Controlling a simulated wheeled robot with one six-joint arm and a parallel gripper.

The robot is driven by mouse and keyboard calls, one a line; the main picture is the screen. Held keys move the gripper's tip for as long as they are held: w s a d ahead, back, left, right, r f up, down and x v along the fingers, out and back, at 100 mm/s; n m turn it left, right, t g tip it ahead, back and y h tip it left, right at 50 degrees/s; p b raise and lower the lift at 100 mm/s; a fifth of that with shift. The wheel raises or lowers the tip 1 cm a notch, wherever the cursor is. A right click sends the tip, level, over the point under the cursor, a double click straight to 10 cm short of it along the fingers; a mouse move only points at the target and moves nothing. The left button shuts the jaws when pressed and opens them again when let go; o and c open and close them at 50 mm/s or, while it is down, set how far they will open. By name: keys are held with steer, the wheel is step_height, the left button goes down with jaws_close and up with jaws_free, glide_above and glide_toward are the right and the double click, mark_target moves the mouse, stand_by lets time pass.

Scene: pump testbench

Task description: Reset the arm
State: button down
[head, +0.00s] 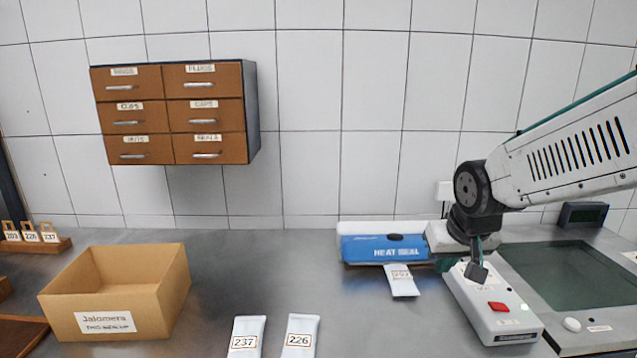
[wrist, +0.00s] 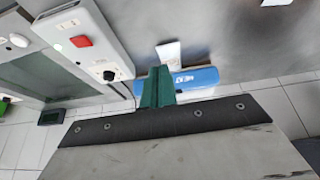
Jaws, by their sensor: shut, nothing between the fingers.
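My arm reaches in from the right in the head view, and my gripper (head: 477,271) points down over the white control box with a red button (head: 497,306). In the wrist view my gripper's green fingers (wrist: 158,88) are together with nothing between them. The blue heat sealer (head: 385,248) lies just left of the gripper, with a white pouch (head: 402,281) at its front edge. The sealer also shows beyond the fingers in the wrist view (wrist: 198,80). Part of the control box is hidden behind the gripper in the head view.
An open cardboard box (head: 105,323) stands at the left. Pouches marked 237 (head: 246,337) and 226 (head: 299,336) lie at the front. A drawer cabinet (head: 252,112) hangs on the wall. A framed green panel (head: 570,275) is at the right. The middle of the bench is clear.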

steer(key=s+d+r+g, duration=0.1)
steer(key=s+g, duration=0.1)
steer(key=s, duration=1)
steer(key=s+d+r+g, duration=0.1)
steer(key=s+r, duration=0.1)
steer(key=s, duration=1)
steer(key=shift+s+d+r+g, duration=0.15)
steer(key=shift+s+d+g, duration=0.2)
steer(key=shift+g, duration=0.05)
